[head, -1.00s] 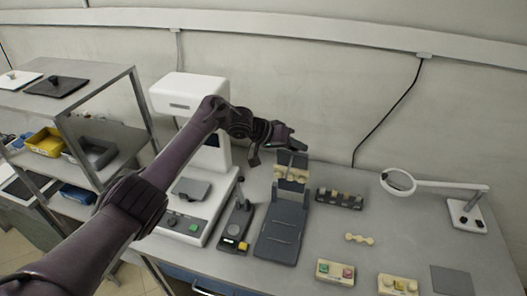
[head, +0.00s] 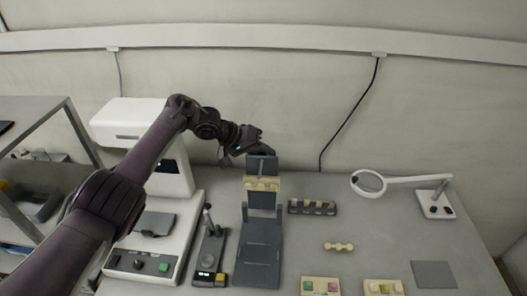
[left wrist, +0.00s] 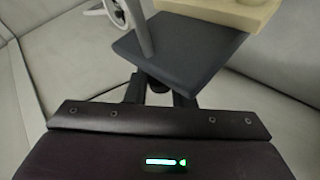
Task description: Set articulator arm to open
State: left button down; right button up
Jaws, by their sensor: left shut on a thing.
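The articulator has a dark grey base (head: 258,255) lying on the bench and an upper arm (head: 262,164) standing upright at its back. A beige cast (head: 262,184) is fixed across the raised part. My left gripper (head: 262,150) is at the top edge of the upper arm and shut on it; its fingertips are partly hidden. In the left wrist view, the dark plate of the arm (left wrist: 185,50) lies just ahead of the gripper, with a pale rod and beige material (left wrist: 225,8) on it. My right gripper is not in view.
A white machine (head: 157,180) stands left of the articulator, with a small lever device (head: 209,250) between them. A dark rack (head: 312,207), small beige model (head: 338,246) and magnifier lamp (head: 368,183) are to the right. The wall is close behind.

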pick_arm(q)
jog(key=shift+s+a+f, duration=0.1)
jog(key=shift+f, duration=0.15)
jog(key=c, duration=1.3)
grip_release()
jog(key=shift+a, duration=0.1)
jog(key=shift+r, duration=0.1)
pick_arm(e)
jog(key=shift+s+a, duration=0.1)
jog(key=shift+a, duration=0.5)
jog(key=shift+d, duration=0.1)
pick_arm(q)
jog(key=shift+a+r, duration=0.25)
jog(key=shift+r, duration=0.15)
jog(key=b+v, duration=0.1)
jog(key=v, duration=0.6)
jog(key=shift+f+b, duration=0.15)
jog(key=shift+b, duration=0.15)
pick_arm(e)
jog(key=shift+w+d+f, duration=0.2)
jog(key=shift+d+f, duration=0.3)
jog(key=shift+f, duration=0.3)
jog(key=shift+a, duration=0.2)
